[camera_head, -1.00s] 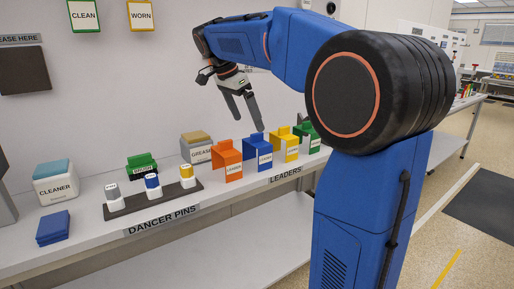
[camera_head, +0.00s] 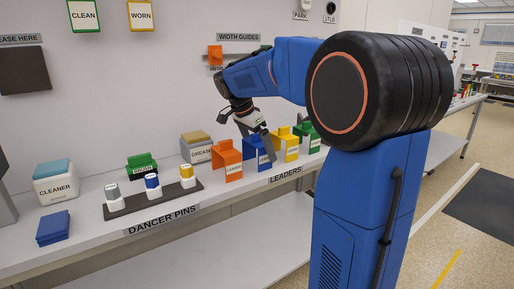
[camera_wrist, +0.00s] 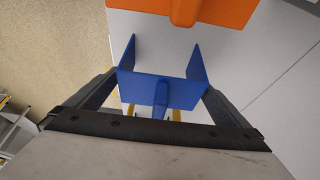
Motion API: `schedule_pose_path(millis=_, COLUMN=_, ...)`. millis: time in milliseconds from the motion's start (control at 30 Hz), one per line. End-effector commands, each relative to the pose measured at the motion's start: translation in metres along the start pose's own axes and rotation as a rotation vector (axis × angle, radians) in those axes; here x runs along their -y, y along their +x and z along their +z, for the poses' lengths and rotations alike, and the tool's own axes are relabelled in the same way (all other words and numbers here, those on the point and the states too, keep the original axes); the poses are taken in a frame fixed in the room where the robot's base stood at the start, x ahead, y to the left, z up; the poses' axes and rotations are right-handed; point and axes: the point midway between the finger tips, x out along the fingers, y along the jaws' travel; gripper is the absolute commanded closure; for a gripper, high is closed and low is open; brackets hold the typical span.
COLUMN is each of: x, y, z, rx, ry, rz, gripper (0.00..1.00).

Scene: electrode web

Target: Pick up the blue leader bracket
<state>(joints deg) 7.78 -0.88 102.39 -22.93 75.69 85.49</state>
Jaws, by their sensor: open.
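The blue leader bracket (camera_head: 250,160) stands on the shelf in the leaders row, between the orange and yellow brackets. In the head view my gripper (camera_head: 266,153) is down at it, with the fingers pointing down and covering part of it. In the wrist view the blue bracket (camera_wrist: 150,88) lies between my two open fingers (camera_wrist: 160,90), one on each side. Its raised tab and two side walls show. Whether the fingers touch it cannot be told.
The orange bracket (camera_head: 227,160) is close on the left, the yellow one (camera_head: 290,148) and green one (camera_head: 308,135) on the right. The dancer pin rack (camera_head: 125,208) is further left. Width guides hang on the wall.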

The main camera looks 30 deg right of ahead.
Motion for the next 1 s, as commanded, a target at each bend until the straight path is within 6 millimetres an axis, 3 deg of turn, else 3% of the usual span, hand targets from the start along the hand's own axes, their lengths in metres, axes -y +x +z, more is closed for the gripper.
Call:
schedule_pose_path(millis=133, x=0.0, y=0.013, z=0.0, rx=0.0, ry=-0.001, rz=0.001, gripper=0.0)
schedule_pose_path(millis=400, x=0.0, y=0.016, z=0.0, rx=0.0, ry=-0.001, rz=-0.001, gripper=0.0)
schedule_pose_path(millis=600, x=0.0, y=0.016, z=0.0, rx=0.0, ry=-0.001, rz=-0.001, gripper=0.42)
schedule_pose_path(millis=1000, x=0.001, y=0.006, z=-0.004, rx=0.0, ry=0.001, rz=-0.003, gripper=0.42)
